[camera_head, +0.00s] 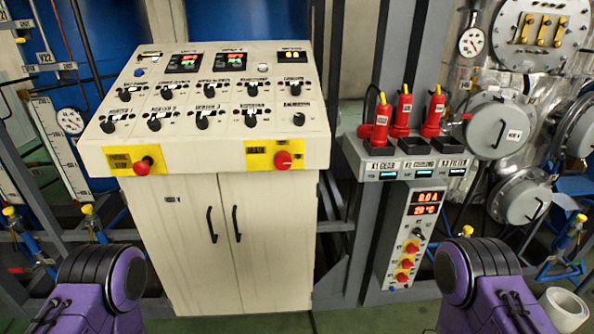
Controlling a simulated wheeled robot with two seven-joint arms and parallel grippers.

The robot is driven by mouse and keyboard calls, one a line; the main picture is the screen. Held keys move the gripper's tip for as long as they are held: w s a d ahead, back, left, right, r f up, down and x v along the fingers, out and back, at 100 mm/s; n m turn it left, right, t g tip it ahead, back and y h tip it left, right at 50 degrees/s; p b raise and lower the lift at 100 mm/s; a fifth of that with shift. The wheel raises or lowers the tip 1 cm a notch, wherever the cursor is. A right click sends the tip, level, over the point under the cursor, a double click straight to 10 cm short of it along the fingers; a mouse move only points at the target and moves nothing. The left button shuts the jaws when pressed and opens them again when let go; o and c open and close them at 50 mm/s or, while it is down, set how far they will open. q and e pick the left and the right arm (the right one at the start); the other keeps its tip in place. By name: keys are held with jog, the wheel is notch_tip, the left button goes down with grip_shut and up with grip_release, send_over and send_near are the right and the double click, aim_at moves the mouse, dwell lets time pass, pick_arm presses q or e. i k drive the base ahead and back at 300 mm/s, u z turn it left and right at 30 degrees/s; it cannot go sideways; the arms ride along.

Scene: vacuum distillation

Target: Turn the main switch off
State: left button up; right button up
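The control cabinet (245,225) is cream-coloured with a sloped panel on top. On its front lip at the right, a red knob (283,160) sits on a yellow plate (258,156) whose label seems to read MAIN; this looks like the main switch. Its exact turn position is too small to tell. Another red knob (142,167) sits on a yellow plate at the left of the lip. My purple arm links show at the lower left and lower right corners, well apart from the cabinet's switches. Neither gripper shows in this view.
The sloped panel holds several black knobs and lit displays (184,63). Right of the cabinet, a grey stand carries red handheld devices (401,112) and a control box (411,235) with red-yellow switches. Metal vessels (498,130) fill the right. Space before the cabinet is clear.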

aim_at(282, 160)
jog(key=z, duration=1.1)
jog(key=i, duration=1.05)
jog(key=u, duration=0.3)
